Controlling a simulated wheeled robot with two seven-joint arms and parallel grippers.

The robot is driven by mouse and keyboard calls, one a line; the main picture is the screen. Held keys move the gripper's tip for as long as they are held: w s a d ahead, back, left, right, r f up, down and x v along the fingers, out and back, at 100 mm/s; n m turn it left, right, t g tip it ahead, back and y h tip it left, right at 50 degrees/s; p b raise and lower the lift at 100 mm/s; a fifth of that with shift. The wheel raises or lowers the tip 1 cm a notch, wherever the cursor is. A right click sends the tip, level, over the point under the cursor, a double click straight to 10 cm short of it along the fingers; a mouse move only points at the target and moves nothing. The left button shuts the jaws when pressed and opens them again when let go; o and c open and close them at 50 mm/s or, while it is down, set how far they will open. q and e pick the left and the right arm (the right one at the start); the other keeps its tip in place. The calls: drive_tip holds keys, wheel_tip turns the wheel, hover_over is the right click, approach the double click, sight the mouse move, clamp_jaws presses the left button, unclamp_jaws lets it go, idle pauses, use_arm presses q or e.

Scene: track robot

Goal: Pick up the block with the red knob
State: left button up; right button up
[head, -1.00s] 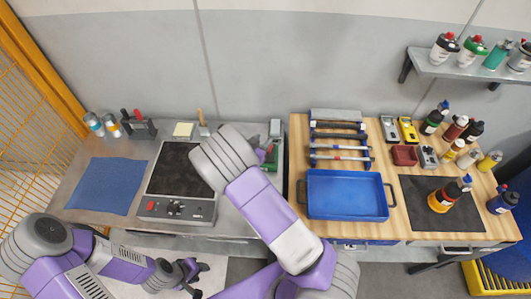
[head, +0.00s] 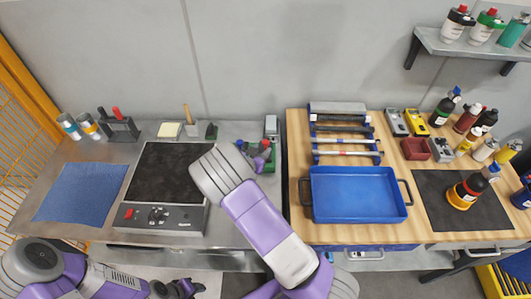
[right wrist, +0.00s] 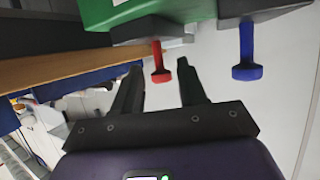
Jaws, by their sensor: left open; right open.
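In the right wrist view a dark grey block (right wrist: 148,29) carries a red knob (right wrist: 161,66), next to a green body (right wrist: 115,10). A second dark block with a blue knob (right wrist: 247,55) is to its right. My right gripper (right wrist: 160,64) is open. The red knob appears between its fingertips, but I cannot tell whether it is at their depth. In the head view my right gripper (head: 257,156) is beside a green holder (head: 269,166), partly hiding it; the red-knob block is not clear there. My left gripper (head: 187,289) is open and empty at the bottom edge.
A hotplate (head: 160,215) and a blue cloth (head: 82,193) lie left on the metal bench. A blue tray (head: 355,194) sits on the wooden bench at right, with several bottles and tools beyond. A grey upright object (head: 271,125) stands behind the green holder.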

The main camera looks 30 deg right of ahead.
sight(265, 147)
drive_tip(key=x, duration=0.3)
drive_tip(key=shift+d, duration=0.1)
drive_tip(key=shift+c, duration=0.3)
clamp_jaws()
